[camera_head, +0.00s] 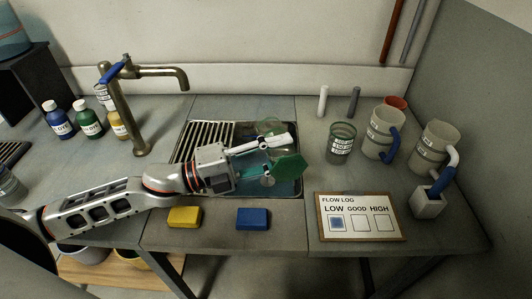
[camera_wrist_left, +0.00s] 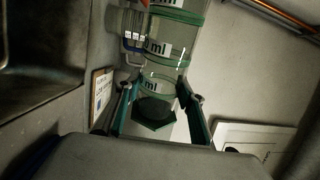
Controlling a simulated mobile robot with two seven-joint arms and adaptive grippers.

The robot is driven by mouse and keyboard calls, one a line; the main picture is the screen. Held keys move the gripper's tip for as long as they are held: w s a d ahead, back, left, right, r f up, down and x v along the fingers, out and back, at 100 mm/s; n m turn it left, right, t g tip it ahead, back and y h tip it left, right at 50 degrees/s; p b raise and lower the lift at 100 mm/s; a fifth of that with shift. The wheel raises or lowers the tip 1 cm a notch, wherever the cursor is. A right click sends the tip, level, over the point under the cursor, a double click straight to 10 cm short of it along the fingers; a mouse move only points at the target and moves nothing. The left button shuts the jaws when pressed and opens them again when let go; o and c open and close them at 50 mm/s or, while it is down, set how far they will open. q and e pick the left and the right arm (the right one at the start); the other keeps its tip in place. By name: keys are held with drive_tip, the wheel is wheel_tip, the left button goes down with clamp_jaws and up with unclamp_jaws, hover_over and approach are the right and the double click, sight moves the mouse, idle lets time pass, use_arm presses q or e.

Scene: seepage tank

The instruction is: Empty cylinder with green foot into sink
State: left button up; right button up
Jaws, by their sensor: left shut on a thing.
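My left gripper (camera_head: 264,158) reaches in from the left and is over the sink (camera_head: 296,188). It is shut on a clear cylinder whose green six-sided foot (camera_head: 290,168) shows at the fingertips. The cylinder is tipped well away from upright, with its foot toward the right; the fingers hide most of its body. In the left wrist view, the foot (camera_wrist_left: 155,113) lies between the teal fingers of the left gripper (camera_wrist_left: 158,108). I cannot tell whether liquid is inside the cylinder. My right gripper is out of view.
The tap (camera_head: 118,105) stands left of the sink. A green-rimmed beaker (camera_head: 341,145) and jugs (camera_head: 382,135) stand to the right. A yellow sponge (camera_head: 184,217), a blue sponge (camera_head: 253,218) and the flow log board (camera_head: 359,231) lie along the front.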

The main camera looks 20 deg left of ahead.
use_arm(q)
drive_tip(key=shift+w+a+r+n, duration=0.1)
drive_tip(key=shift+w+n, duration=0.05)
drive_tip(key=shift+n, duration=0.45)
